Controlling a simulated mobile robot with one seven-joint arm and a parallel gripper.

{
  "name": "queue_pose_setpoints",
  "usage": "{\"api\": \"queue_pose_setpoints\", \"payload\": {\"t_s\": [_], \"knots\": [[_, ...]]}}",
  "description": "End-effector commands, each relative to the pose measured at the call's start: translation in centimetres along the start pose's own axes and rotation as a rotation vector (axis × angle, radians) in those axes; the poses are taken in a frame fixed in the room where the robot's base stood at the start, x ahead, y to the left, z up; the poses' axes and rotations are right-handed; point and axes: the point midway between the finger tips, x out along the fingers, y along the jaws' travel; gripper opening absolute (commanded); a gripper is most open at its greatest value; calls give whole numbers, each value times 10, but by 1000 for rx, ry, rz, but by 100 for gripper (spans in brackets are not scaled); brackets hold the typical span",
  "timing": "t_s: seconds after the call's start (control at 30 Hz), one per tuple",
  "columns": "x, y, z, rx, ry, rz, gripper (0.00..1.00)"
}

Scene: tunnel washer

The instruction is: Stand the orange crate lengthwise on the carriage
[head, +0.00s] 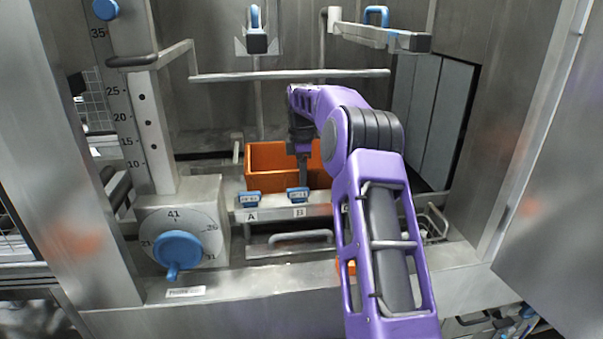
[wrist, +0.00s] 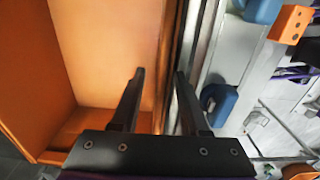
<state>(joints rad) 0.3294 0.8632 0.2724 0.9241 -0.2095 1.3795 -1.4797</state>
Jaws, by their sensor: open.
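The orange crate (head: 263,162) stands open side up inside the machine, behind the metal front rail with blue clips marked A and B. In the wrist view the crate (wrist: 105,55) fills the left half, and I see into it. My gripper (head: 303,182) is pointed down at the crate's near side, right of its middle. In the wrist view my gripper (wrist: 160,76) is open, with the left finger over the crate's inside and the right finger past its edge. Contact with the wall cannot be told. My arm hides the crate's right part. Which part is the carriage is unclear.
A horizontal bar (head: 290,75) crosses behind and above. A blue dial knob (head: 180,250) and a scaled column (head: 125,120) stand left. An angled metal panel (head: 565,220) is at right.

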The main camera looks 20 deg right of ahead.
Motion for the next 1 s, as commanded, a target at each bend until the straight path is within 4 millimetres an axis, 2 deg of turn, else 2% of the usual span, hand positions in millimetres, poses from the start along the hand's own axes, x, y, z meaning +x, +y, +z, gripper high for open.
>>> {"api": "queue_pose_setpoints", "payload": {"t_s": [0.17, 0.4, 0.57, 0.8, 1.0], "knots": [[-20, 1, 0, 0, 0, 6, 45], [-74, 1, -1, 1, 0, 9, 45], [-99, 1, 0, 0, 0, 8, 45], [-116, 1, -1, -1, 0, 6, 45], [-121, 0, 0, 0, 0, 6, 45]]}}
